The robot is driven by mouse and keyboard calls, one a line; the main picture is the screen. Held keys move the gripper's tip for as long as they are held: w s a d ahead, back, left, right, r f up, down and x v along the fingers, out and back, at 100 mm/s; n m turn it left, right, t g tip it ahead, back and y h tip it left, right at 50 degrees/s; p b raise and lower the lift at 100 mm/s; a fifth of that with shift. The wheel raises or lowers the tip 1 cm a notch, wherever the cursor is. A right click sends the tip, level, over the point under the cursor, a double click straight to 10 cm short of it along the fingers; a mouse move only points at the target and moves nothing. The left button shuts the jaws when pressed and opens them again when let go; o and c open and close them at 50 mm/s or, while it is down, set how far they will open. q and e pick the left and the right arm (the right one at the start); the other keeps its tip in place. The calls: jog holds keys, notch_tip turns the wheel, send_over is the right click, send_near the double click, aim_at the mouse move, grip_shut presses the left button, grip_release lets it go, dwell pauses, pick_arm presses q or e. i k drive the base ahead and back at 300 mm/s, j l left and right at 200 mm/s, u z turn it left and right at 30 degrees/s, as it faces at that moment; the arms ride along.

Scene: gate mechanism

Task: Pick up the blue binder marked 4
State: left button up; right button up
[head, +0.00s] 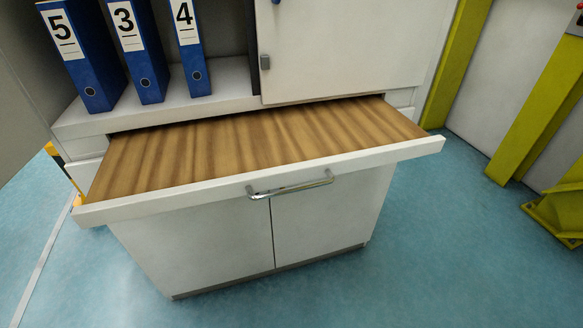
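The blue binder marked 4 (191,52) stands upright on the cabinet's open shelf (221,84), at the right end of a row of binders. Its spine faces me, with a white label and a round finger hole; its top is cut off by the picture's upper edge. The blue binder marked 3 (139,52) stands to its left with a small gap, and the blue binder marked 5 (83,54) stands further left, tilted in the picture. Neither of my grippers shows in the head view.
Below the shelf, a wide drawer with a wood-patterned surface (250,143) is pulled out towards me, with a metal handle (291,186) on its front. A white door panel (350,45) covers the shelf's right side. Yellow-green posts (540,90) stand at right. Blue floor (450,260) is clear in front.

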aim_at(183, 13)
jog(key=k+j, duration=0.1)
jog(key=j, duration=0.35)
jog(key=k+j, duration=0.15)
jog(key=j, duration=0.25)
jog(key=k+j+u, duration=0.1)
jog(key=j, duration=0.35)
